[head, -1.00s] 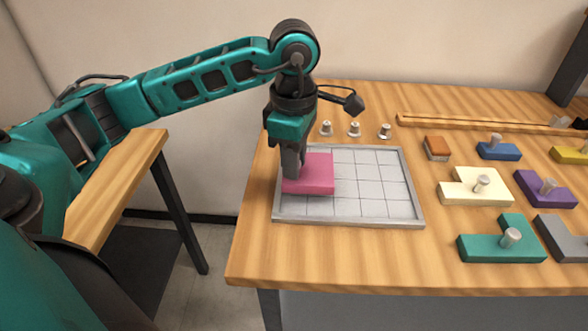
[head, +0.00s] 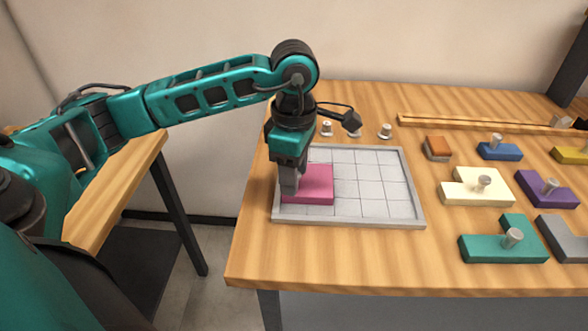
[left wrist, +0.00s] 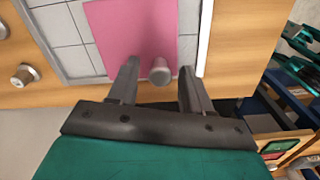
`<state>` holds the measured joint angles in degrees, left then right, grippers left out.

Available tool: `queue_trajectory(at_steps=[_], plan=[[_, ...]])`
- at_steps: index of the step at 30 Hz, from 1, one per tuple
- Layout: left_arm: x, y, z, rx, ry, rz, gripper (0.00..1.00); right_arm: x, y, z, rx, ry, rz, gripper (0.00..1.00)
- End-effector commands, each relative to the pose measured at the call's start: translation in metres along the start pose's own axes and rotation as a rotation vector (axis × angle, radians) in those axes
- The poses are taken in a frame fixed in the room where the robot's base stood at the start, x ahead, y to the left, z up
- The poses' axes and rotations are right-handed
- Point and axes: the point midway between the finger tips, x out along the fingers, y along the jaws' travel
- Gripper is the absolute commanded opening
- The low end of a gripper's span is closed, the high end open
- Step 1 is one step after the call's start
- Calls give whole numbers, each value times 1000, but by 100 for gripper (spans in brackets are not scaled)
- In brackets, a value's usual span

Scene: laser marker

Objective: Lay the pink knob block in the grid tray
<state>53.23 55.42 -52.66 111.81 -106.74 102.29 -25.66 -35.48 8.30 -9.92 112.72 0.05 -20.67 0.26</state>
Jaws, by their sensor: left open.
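The pink knob block (head: 317,182) lies flat in the near-left part of the grid tray (head: 352,222). In the left wrist view the block (left wrist: 130,35) sits along the tray's light rim (left wrist: 205,35), and its metal knob (left wrist: 160,73) shows. My left gripper (head: 289,187) is over the block's left part. In the left wrist view its two fingers (left wrist: 158,88) are apart, one on each side of the knob, with gaps visible. In the head view the gripper hides the knob. My right gripper is out of view.
Right of the tray lie cream (head: 463,190), teal (head: 480,247), purple (head: 545,190) and blue (head: 505,152) knob blocks, among several others. Small metal knobs (head: 385,131) stand behind the tray. A wooden rail (head: 470,121) runs along the back. The tray's other cells are empty.

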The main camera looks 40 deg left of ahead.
Motion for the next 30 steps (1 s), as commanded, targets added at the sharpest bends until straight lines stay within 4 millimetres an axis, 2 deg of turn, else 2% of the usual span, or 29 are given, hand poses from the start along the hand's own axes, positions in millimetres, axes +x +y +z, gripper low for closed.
queue_trajectory(at_steps=[5, 7, 15, 21, 25, 30], plan=[[-7, 0, 0, 0, -1, 1, 49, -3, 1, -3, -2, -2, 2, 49], [-16, 1, 0, 0, -1, 4, 49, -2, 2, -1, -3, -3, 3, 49], [-75, 1, 1, 1, -2, 5, 49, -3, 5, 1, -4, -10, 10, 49], [-111, 1, 0, 0, -1, 4, 49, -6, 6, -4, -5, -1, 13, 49], [-121, 0, 0, 0, 0, 2, 49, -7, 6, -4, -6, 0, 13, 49], [-124, 0, 0, 0, 0, -1, 49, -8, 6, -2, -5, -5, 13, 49]])
